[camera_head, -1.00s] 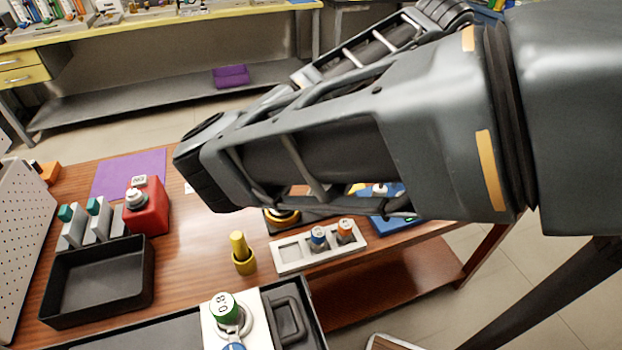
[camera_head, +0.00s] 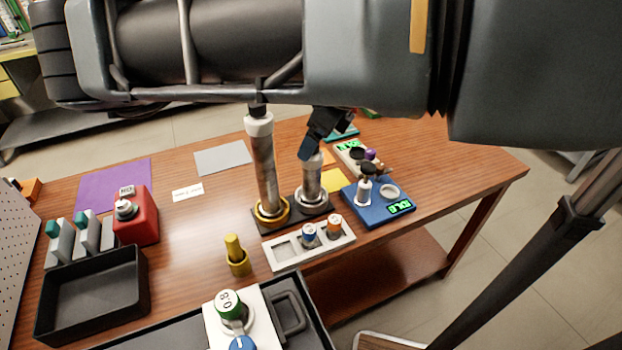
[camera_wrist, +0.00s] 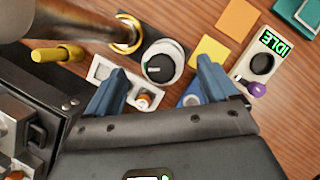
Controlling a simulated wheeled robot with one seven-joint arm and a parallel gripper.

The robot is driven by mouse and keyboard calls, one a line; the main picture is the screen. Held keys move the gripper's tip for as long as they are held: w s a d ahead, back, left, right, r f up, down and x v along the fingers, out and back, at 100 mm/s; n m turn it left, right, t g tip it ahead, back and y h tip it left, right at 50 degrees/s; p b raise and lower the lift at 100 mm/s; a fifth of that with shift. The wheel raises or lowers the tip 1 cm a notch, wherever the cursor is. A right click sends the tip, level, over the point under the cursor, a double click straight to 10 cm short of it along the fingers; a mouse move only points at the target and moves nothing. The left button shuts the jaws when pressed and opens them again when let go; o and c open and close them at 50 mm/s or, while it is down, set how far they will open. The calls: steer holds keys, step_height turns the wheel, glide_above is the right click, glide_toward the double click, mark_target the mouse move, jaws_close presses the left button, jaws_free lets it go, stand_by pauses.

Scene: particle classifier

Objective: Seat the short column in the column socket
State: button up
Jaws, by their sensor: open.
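The short column (camera_head: 311,183), metallic with a pale top, stands upright at the right end of a dark base (camera_head: 292,220). In the wrist view its round white and black top (camera_wrist: 161,66) lies between my fingertips. My gripper (camera_head: 315,150) is open around or just above that top, and I see no clear contact. A taller metal column (camera_head: 265,170) stands on the same base in a gold ring (camera_head: 271,212), which also shows in the wrist view (camera_wrist: 137,34). The foot of the short column is partly hidden, so its fit in a socket cannot be told.
A grey tray (camera_head: 290,258) with small capped cylinders lies in front of the base. A blue device (camera_head: 385,212) is close on the right. A yellow peg (camera_head: 236,255) stands at front left, with a red box (camera_head: 135,222) further left. The tall column stands close beside my gripper.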

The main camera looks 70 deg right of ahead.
mark_target(312, 179)
steer(key=shift+x, duration=1.7)
jaws_close()
steer(key=shift+d, duration=0.1)
